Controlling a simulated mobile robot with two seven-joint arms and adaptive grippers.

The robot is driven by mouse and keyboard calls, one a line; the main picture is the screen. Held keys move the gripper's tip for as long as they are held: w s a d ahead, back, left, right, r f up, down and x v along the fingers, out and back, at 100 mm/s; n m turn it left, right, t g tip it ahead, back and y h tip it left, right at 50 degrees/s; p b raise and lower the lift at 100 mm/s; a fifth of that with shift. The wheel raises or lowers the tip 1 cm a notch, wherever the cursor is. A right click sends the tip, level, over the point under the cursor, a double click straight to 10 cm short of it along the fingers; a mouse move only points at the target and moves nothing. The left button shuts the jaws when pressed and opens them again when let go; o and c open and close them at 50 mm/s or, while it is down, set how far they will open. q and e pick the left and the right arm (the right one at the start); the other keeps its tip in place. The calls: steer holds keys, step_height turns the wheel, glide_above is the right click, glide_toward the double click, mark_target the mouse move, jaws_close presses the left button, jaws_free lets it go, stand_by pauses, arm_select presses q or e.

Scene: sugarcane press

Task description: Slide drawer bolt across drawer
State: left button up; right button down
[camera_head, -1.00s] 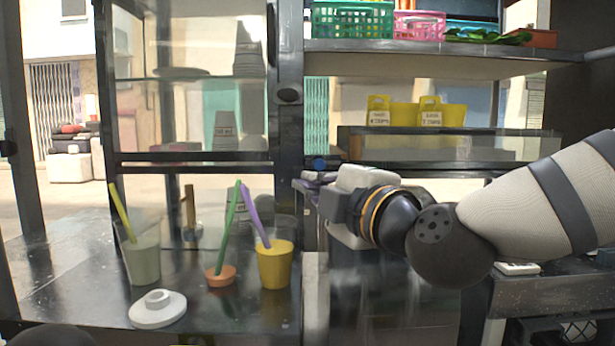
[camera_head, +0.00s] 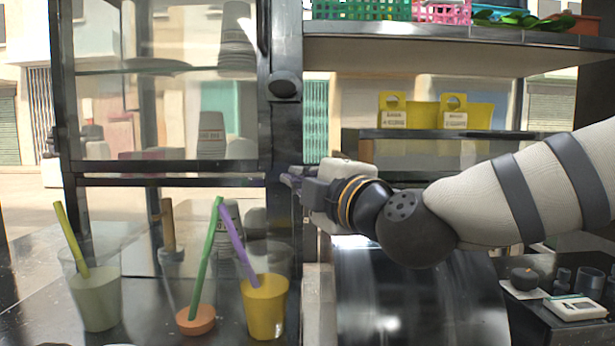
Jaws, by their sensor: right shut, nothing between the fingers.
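My right gripper (camera_head: 288,179) comes in from the right, its white and grey body leading to thin purplish-grey fingers. The fingers are shut with nothing held. Their tips are at the dark upright post (camera_head: 284,135) by the right edge of the glass-fronted cabinet (camera_head: 165,168), level with its lower rail. I cannot tell whether they touch the post. A round black knob or lock (camera_head: 285,85) sits on the post above the gripper. I cannot clearly make out the drawer bolt; the gripper may hide it. My left gripper is not in view.
Cups with straws, including a yellow cup (camera_head: 264,306) and a pale green cup (camera_head: 95,297), stand on the counter at the lower left. A shiny curved metal panel (camera_head: 420,300) lies below my right arm. A shelf with baskets (camera_head: 440,12) is overhead.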

steer(key=x, duration=0.6)
steer(key=shift+w+f+b, duration=0.15)
steer(key=shift+f+b, duration=0.25)
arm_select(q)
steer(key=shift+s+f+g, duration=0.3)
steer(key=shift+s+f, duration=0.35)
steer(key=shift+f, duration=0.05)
arm_select(e)
steer(key=d, duration=0.3)
steer(key=shift+w+d, duration=0.3)
steer(key=shift+d, duration=0.1)
